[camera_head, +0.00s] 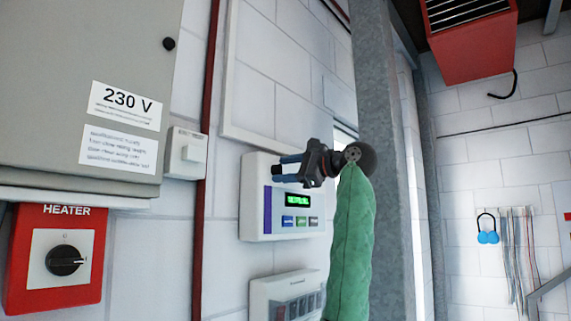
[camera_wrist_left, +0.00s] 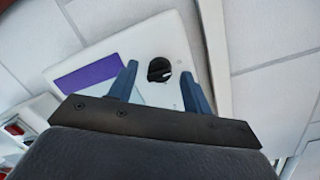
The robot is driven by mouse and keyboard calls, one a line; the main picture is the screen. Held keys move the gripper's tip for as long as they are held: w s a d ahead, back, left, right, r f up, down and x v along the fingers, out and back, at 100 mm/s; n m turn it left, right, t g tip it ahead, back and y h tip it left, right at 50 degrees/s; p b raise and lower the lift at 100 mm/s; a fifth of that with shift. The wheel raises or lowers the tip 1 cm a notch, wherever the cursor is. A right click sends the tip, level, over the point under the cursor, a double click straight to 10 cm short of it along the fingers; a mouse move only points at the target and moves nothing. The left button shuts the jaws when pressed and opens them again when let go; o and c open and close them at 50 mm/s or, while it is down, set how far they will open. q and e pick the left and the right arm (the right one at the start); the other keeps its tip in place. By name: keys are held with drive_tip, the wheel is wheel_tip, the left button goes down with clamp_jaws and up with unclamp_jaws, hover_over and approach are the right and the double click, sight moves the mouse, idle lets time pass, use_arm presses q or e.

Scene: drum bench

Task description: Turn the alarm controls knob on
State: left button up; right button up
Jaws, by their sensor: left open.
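The alarm controls panel (camera_head: 256,222) is a white wall box with a purple strip, a green lit display and several small buttons. Its black round knob (camera_wrist_left: 159,69) shows in the left wrist view; a small dark patch (camera_head: 276,170) by the fingertips in the head view looks like the same knob. My left gripper (camera_head: 281,168) is open in front of the panel's upper part, its blue fingers pointing left. In the left wrist view the knob appears between the two fingertips, with gaps on both sides. Whether the fingers reach around it I cannot tell. My right gripper is out of view.
A second white box (camera_head: 262,290) hangs below the panel. A red pipe (camera_head: 204,200), a small switch box (camera_head: 186,153), a grey 230 V cabinet (camera_head: 60,60) and a red heater switch box (camera_head: 85,280) are to the left. A metal post (camera_head: 380,90) stands to the right.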

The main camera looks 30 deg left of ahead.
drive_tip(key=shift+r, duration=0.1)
